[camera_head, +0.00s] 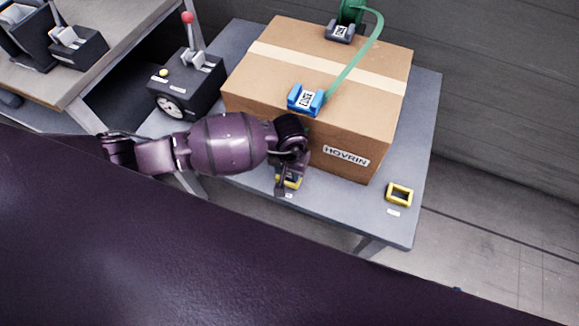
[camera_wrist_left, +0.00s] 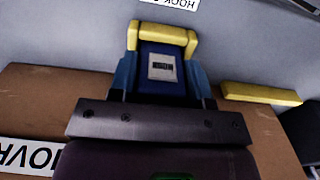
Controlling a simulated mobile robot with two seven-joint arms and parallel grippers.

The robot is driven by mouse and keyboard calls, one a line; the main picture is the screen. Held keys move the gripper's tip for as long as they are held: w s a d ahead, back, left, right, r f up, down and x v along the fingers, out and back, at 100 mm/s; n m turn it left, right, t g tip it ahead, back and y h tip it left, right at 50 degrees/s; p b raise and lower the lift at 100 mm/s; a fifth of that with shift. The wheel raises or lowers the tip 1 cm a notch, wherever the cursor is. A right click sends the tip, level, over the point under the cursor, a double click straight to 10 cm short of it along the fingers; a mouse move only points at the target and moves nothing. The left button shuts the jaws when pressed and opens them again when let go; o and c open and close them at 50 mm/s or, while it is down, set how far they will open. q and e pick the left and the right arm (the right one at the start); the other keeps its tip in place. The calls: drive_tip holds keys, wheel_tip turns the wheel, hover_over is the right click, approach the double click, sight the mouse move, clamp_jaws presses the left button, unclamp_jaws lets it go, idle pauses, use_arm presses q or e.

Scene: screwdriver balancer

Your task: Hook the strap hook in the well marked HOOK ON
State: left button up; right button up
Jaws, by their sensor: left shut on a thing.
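My left gripper (camera_head: 290,176) is low in front of the carton. It is shut on a blue strap hook (camera_wrist_left: 163,66) with a white label, clearest in the left wrist view. The hook's far end is at a yellow-framed well (camera_wrist_left: 163,34), which also shows partly under the gripper in the head view (camera_head: 291,183). A card (camera_wrist_left: 172,3) reading HOOK, partly cut off, lies just beyond this well. I cannot tell whether the hook is seated in the well or only over it. My right gripper is not in view.
The carton (camera_head: 345,157) marked HOVRIN fills much of the table (camera_head: 426,120). A green strap (camera_head: 357,62) runs over it to a blue labelled block (camera_head: 305,98). A second yellow frame (camera_head: 399,194) stands at right. A dark lever box (camera_head: 190,84) stands at left.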

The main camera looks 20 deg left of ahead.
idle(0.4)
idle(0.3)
use_arm(q)
drive_tip(key=o, duration=1.3)
drive_tip(key=shift+c, duration=0.2)
drive_tip(key=shift+f, duration=0.1)
wheel_tip(320, 180, up, 5)
drive_tip(key=shift+w+f+p, duration=0.1)
drive_tip(key=shift+f+p, duration=0.1)
drive_tip(key=shift+p, duration=0.25)
wheel_tip(320, 180, up, 6)
drive_tip(key=shift+r+p, duration=0.1)
drive_tip(key=shift+p, duration=0.4)
